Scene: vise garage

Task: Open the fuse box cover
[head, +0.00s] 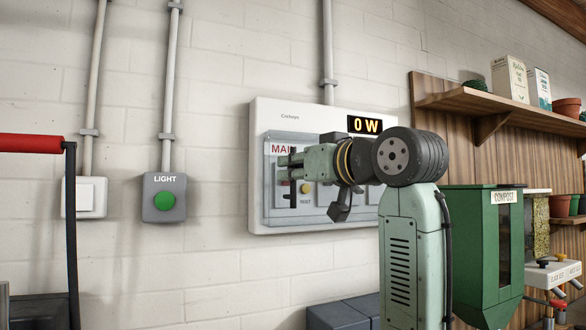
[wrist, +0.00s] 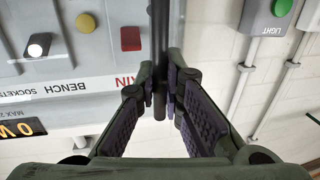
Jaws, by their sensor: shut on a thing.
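The fuse box (head: 257,210) is a pale grey box on the wall, with a lit "0 W" display at its upper right. Its clear cover (head: 275,220) lies over the switch panel and appears shut, though my arm hides much of it. A dark upright handle bar (head: 293,192) runs along the cover's left side. My gripper (head: 286,161) is at that bar. In the wrist view, which looks upside down, the gripper (wrist: 161,88) is shut on the dark bar (wrist: 160,38), with a finger on each side.
A grey light switch with a green button (head: 164,201) and a white switch (head: 85,197) are to the left. A red-topped frame (head: 30,144) stands at the far left. A green compost bin (head: 470,240) and a wooden shelf (head: 490,103) are to the right.

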